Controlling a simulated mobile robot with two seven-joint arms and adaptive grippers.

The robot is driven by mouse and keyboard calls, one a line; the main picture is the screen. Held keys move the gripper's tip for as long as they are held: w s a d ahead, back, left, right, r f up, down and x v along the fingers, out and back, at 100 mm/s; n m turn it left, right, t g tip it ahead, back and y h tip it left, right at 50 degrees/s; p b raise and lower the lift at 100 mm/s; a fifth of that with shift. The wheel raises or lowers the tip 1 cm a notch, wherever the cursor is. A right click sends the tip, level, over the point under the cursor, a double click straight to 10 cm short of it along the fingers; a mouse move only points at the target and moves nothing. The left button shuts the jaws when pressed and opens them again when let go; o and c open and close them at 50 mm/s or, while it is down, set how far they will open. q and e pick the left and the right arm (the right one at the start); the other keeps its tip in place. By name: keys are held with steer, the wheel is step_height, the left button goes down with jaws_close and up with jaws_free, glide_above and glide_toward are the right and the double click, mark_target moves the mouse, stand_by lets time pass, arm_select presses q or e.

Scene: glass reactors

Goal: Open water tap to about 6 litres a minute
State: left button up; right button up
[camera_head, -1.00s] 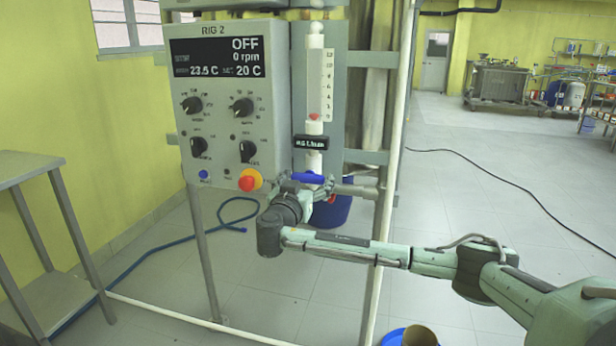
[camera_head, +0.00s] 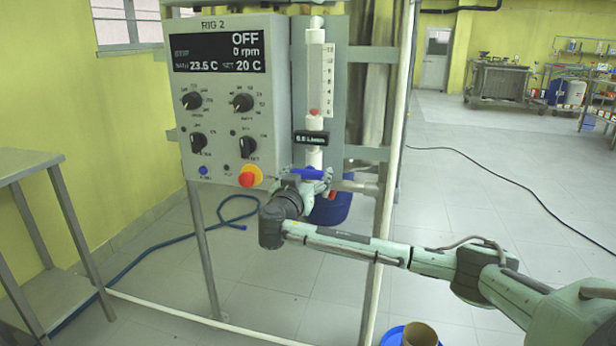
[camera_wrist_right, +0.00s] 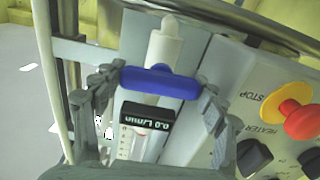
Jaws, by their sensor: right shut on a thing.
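The blue tap handle (camera_head: 308,173) lies crosswise on the white pipe below the flow meter (camera_head: 315,80); it also shows in the wrist view (camera_wrist_right: 160,83). My right gripper (camera_head: 306,182) is shut on the handle, with one finger at each end of the bar in the wrist view (camera_wrist_right: 160,88). The small flow display (camera_wrist_right: 147,117) reads 0.0 L/min in the wrist view. The red float (camera_head: 314,112) sits at the bottom of the meter's scale. My left gripper is not in view.
The control panel (camera_head: 225,150) left of the tap reads OFF, 0 rpm. Its red stop button (camera_head: 248,178) is close to my right gripper. A blue bucket (camera_head: 330,208) stands behind the gripper. A pale upright post (camera_head: 385,220) is just right. Open floor lies further right.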

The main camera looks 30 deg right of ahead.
steer(key=n+b, duration=0.2)
steer(key=b, duration=0.1)
steer(key=shift+f, duration=0.3)
steer(key=shift+r+n, duration=0.15)
steer(key=shift+n, duration=0.45)
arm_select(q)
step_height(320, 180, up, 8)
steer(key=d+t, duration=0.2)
arm_select(e)
steer(key=shift+r+n, duration=0.1)
steer(key=shift+n, duration=0.2)
steer(key=shift+r+n+p, duration=0.1)
steer(key=shift+n+p, duration=0.3)
steer(key=shift+n, duration=0.4)
steer(key=n+p, duration=0.4)
steer(key=n, duration=0.1)
steer(key=shift+n, duration=0.3)
arm_select(q)
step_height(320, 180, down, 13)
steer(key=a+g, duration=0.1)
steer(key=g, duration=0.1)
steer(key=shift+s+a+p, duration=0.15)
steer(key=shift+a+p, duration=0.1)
steer(key=shift+p, duration=0.15)
arm_select(e)
steer(key=shift+f+n, duration=0.2)
steer(key=shift+n, duration=0.3)
steer(key=o, duration=0.9)
